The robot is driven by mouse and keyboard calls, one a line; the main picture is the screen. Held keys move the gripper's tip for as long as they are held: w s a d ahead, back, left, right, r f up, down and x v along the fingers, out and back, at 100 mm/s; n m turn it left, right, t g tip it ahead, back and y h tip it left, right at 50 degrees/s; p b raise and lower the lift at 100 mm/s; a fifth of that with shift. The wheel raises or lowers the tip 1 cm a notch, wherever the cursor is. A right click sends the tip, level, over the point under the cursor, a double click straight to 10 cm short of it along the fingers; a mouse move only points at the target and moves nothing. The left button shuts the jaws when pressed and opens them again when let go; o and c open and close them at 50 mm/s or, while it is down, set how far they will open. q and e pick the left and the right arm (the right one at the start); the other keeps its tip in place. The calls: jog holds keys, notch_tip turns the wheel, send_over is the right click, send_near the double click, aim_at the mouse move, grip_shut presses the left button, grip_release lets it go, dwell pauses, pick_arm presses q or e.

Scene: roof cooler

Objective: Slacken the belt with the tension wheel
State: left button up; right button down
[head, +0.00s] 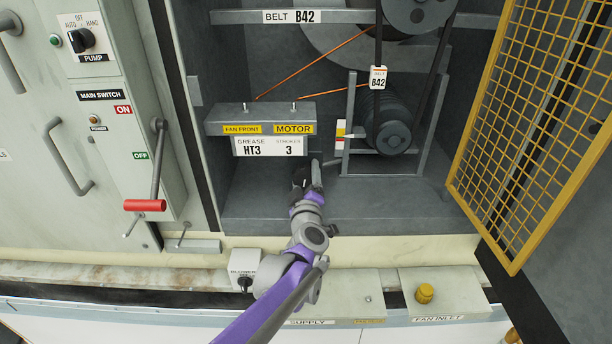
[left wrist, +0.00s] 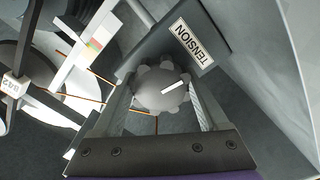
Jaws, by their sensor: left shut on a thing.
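The tension wheel (left wrist: 162,88) is a grey lobed knob with a white mark, beside a TENSION label (left wrist: 193,44) in the left wrist view. My left gripper (left wrist: 160,100) is shut on it, with one finger on each side. In the head view my left gripper (head: 308,178) reaches into the open cabinet below the grease label and mostly hides the wheel. The belt (head: 436,72) is a dark band running from the upper pulley (head: 418,12) down to the motor pulley (head: 390,135). A B42 tag (head: 378,78) hangs on it. My right gripper is not in view.
A yellow mesh guard door (head: 540,120) stands open at the right. A grease bracket (head: 262,120) is above my left gripper. The main switch lever with a red grip (head: 145,205) is at the left. A ledge with boxes (head: 440,292) runs below the cabinet.

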pick_arm(q)
jog(key=n, duration=0.4)
jog(key=shift+r+n+p, duration=0.1)
jog(key=shift+n+p, duration=0.2)
jog(key=shift+p, duration=0.1)
jog(key=n, duration=0.3)
jog(key=shift+n+p, duration=0.3)
jog(key=shift+n, duration=0.1)
jog(key=n, duration=0.3)
jog(key=shift+p, duration=0.35)
jog(key=shift+r+n+p, duration=0.1)
jog(key=shift+n+p, duration=0.25)
jog(key=shift+n, duration=1.65)
jog(key=o, duration=1.3)
jog(key=shift+c, duration=0.2)
jog(key=shift+s, duration=0.1)
